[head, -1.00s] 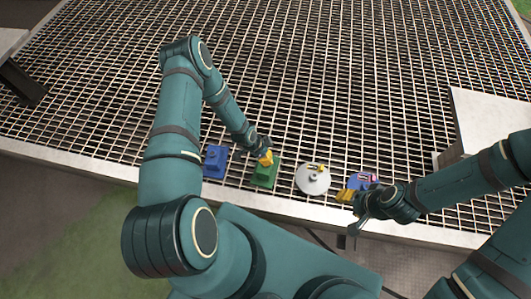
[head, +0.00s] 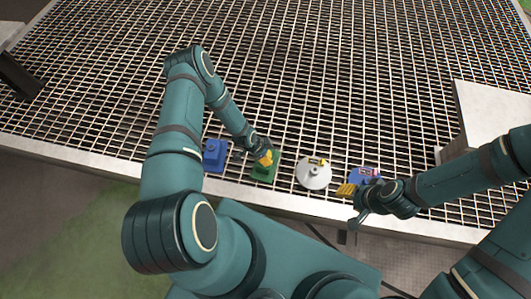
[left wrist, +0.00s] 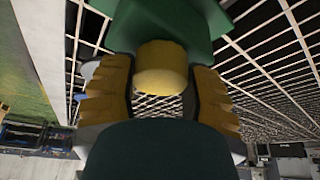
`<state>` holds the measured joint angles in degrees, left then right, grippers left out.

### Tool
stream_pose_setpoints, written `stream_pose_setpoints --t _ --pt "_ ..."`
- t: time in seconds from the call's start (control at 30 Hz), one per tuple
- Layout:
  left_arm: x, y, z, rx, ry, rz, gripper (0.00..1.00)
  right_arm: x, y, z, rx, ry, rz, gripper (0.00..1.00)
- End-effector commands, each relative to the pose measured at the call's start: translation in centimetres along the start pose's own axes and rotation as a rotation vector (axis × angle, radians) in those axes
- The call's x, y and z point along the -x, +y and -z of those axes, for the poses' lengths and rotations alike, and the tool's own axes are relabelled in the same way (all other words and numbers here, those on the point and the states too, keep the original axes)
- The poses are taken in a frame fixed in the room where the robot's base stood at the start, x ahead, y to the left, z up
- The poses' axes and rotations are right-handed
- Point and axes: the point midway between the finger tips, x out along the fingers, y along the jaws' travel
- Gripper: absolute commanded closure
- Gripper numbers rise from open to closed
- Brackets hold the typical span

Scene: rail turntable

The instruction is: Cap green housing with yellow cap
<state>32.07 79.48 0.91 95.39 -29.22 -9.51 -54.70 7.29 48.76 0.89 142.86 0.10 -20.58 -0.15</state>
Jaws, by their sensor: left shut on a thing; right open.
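The green housing (head: 261,175) stands on the grating near its front edge, right of a blue housing. In the left wrist view, its green body (left wrist: 185,18) shows behind the fingers. My left gripper (head: 266,159) is over the green housing, shut on the yellow cap (left wrist: 161,68), which sits between its two fingers. The cap's far end is close to the green housing; I cannot tell whether it is seated on it. My right gripper (head: 346,189) is open, beside a blue block with pink on it (head: 366,174).
The blue housing (head: 214,155) stands left of the green one. A white round turntable (head: 313,174) with a small yellow and black piece (head: 316,161) lies between the grippers. A pale box (head: 490,120) is at the right. The grating (head: 330,70) behind is clear.

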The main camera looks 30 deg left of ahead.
Motion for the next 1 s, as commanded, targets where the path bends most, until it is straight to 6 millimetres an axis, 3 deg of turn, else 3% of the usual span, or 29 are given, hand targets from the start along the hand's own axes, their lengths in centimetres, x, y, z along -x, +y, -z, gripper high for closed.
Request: stream_pose_setpoints --t 0.97,1.0 --pt "-0.43 -0.04 -0.2 0.0 0.0 0.001 0.79 0.0 0.0 -0.01 0.0 0.0 0.0 0.53" --pt "-0.4 -0.05 -0.18 0.0 0.0 0.001 0.34 0.0 0.0 -0.01 0.0 0.0 0.0 0.53"
